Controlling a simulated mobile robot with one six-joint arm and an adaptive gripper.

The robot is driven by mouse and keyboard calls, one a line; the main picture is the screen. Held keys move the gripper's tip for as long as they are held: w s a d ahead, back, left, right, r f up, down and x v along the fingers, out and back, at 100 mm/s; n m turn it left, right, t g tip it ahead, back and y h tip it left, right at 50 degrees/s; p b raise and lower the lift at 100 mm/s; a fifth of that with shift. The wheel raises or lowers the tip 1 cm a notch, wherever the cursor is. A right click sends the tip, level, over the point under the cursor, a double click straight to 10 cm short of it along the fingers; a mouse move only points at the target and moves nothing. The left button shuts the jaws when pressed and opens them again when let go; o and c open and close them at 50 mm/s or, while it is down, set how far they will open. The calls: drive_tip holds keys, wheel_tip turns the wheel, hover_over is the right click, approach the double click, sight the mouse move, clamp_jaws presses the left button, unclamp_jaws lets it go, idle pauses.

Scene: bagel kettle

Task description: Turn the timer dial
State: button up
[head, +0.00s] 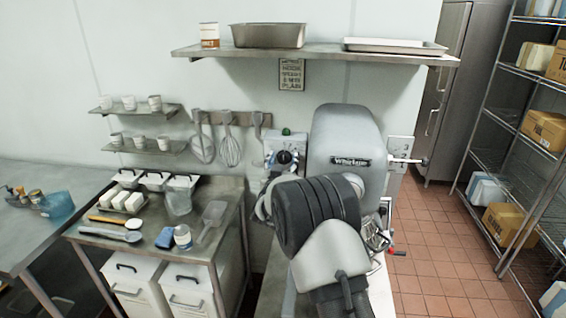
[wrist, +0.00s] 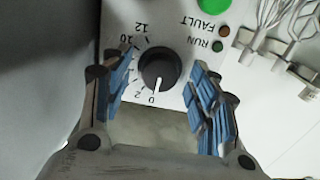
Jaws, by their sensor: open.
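The timer dial (wrist: 160,70) is a round black knob with a white pointer line on a pale panel. Numbers from 0 to 12 ring it, and the pointer is at or near 0. In the head view the dial (head: 285,157) sits on the control box left of the grey mixer (head: 345,135). My gripper (wrist: 162,95) is open, with blue-padded fingers on either side of the dial in the wrist view. No finger visibly touches it. In the head view my arm hides the gripper's fingers.
A green button (wrist: 214,8) and RUN and FAULT lamps are on the same panel. Whisks (wrist: 290,25) hang to the right in the wrist view. A steel table (head: 225,220) with tubs and scoops stands left of my arm. A shelf (head: 320,54) runs above.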

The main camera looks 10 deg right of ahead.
drive_tip(key=shift+w, duration=0.2)
drive_tip(key=shift+s, duration=0.1)
drive_tip(key=c, duration=1.1)
